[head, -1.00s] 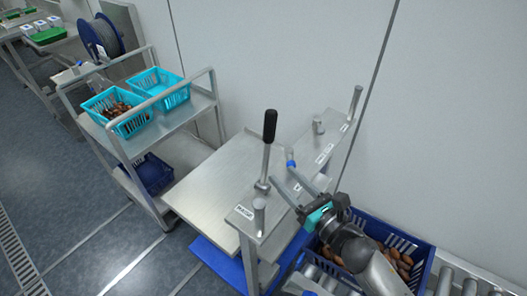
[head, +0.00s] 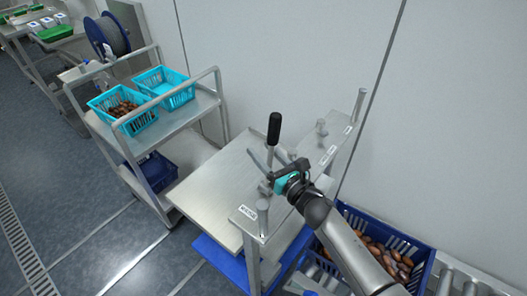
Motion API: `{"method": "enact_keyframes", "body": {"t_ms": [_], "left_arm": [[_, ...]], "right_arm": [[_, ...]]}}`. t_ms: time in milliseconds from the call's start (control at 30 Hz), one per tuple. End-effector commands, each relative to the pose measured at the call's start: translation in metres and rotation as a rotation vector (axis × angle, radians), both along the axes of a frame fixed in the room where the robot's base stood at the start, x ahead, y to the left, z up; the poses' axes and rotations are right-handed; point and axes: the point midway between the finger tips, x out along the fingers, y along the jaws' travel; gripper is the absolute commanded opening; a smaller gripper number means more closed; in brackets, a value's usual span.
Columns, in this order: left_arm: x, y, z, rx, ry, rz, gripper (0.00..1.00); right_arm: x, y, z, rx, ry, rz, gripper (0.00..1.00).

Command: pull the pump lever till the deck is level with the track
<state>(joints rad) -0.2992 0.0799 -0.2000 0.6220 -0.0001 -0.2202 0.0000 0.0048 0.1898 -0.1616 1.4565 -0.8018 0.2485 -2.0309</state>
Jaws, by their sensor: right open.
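The pump lever (head: 273,129) has a black grip on a thin metal rod and stands nearly upright beside the bare grey deck (head: 215,178). My right gripper (head: 265,154) is open just below the black grip. In the picture the rod lies between its two fingers; I cannot tell whether either touches it. The lever's foot is hidden behind the gripper. The roller track (head: 449,278) runs at the lower right; the deck's height against it is hard to judge. My left gripper is out of view.
A blue crate of dates (head: 425,249) sits on the rollers beside my right arm. A shelf trolley (head: 188,116) with two turquoise baskets stands left of the deck. The wall is close behind.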

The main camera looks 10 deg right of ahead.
Motion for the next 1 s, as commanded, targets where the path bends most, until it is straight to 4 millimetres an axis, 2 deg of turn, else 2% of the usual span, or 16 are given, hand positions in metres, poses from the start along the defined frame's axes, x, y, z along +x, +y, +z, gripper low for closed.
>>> {"method": "enact_keyframes", "body": {"t_ms": [167,633,1000], "left_arm": [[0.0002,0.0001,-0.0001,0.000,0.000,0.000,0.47],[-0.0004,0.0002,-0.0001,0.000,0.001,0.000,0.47],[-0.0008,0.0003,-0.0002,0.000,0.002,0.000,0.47]], "right_arm": [[-0.0001,0.0003,-0.0001,0.000,0.000,0.000,0.53],[-0.0004,0.0002,-0.0001,0.000,0.000,0.000,0.01],[-0.0005,0.0001,-0.0002,0.000,0.000,0.000,0.00]]}}
